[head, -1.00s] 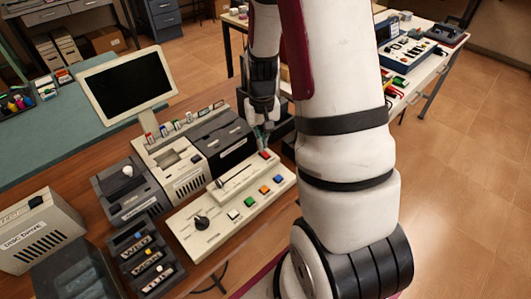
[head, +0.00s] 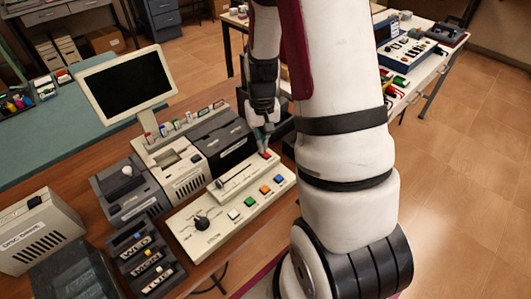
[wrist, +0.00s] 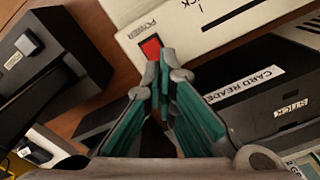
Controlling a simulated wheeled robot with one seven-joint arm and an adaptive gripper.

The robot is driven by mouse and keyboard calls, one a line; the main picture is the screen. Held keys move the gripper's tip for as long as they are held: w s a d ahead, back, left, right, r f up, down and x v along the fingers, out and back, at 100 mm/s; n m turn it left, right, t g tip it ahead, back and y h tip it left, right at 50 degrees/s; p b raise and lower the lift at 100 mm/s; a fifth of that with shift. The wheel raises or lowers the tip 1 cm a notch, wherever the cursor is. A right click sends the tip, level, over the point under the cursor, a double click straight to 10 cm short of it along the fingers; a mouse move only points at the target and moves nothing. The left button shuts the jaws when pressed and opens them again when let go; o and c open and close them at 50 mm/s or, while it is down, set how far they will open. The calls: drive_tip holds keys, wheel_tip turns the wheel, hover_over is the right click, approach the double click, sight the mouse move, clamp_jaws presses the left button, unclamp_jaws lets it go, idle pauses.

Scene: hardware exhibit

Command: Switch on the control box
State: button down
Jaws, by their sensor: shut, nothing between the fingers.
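The control box (head: 205,240) is a long cream panel on the wooden desk, with a black knob (head: 202,223), a slider and several coloured buttons. Its red power button (wrist: 151,48) sits at one end beside the printed word POWER, and it also shows in the head view (head: 266,155). My gripper (wrist: 164,56) is shut and empty, with teal-padded fingers. Its tips overlap the lower right edge of the red button in the wrist view; whether they touch it I cannot tell. In the head view my gripper (head: 264,150) points down at the button.
A black card reader (wrist: 262,98) stands close beside the fingers. A monitor (head: 125,84) and several grey and black units stand on the desk (head: 225,93) around the box. A second table (head: 420,75) with another panel is behind my arm.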

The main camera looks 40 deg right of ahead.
drive_tip(key=shift+f+b, duration=0.35)
drive_tip(key=shift+f, duration=0.45)
idle(0.4)
drive_tip(key=shift+r+p, duration=2.05)
drive_tip(key=shift+r, duration=1.5)
drive_tip(key=s+a+r+n+t, duration=0.1)
drive_tip(key=s+a+r, duration=0.1)
drive_tip(key=a+r, duration=0.45)
drive_tip(key=s+a+r+n+t, duration=0.1)
drive_tip(key=s+a+r, duration=0.15)
drive_tip(key=r, duration=0.75)
drive_tip(key=s+a+r+n+t, duration=0.3)
drive_tip(key=s+a+r, duration=0.6)
drive_tip(key=s, duration=0.4)
drive_tip(key=shift+n, duration=0.3)
